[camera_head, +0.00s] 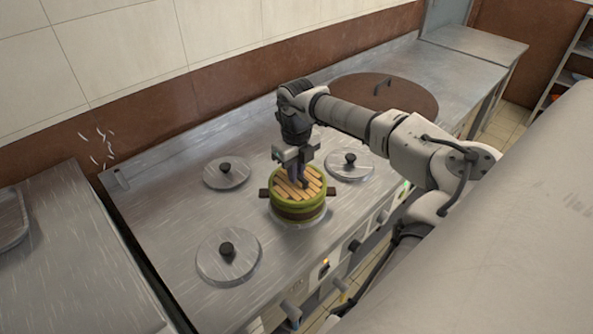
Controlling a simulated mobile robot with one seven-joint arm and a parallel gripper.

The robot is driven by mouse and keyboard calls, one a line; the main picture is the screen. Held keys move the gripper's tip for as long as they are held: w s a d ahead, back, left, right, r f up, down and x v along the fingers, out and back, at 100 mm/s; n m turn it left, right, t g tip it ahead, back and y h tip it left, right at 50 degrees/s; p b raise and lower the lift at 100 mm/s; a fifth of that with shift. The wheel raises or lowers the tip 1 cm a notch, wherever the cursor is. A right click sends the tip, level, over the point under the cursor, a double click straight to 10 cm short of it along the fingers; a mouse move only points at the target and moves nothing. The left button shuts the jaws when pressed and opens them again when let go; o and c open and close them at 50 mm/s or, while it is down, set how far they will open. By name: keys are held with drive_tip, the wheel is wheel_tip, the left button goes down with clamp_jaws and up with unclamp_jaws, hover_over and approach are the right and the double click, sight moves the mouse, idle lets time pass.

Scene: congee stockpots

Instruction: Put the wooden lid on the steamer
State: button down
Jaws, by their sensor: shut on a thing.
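The wooden lid (290,185) has light slats and a green rim. It sits at the top of the round steamer (298,213), which has a brown band and a dark handle on each side. The steamer stands in the steel counter, between several metal pot lids. My gripper (300,184) points down over the lid and is shut on it near its middle. The fingers hide part of the slats and whatever handle they hold. I cannot tell whether the lid rests fully on the steamer or is just above it.
Metal lids with black knobs lie at the front left (229,256), back left (226,173) and right (349,164) of the steamer. A large brown round lid (398,97) is behind my arm. Knobs line the counter's front.

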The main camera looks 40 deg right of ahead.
drive_tip(key=shift+f+b, duration=0.4)
drive_tip(key=shift+f, duration=0.2)
drive_tip(key=c, duration=1.7)
unclamp_jaws()
drive_tip(key=shift+c, duration=0.2)
drive_tip(key=shift+r, duration=0.15)
wheel_tip(320, 180, up, 11)
drive_tip(key=p, duration=0.6)
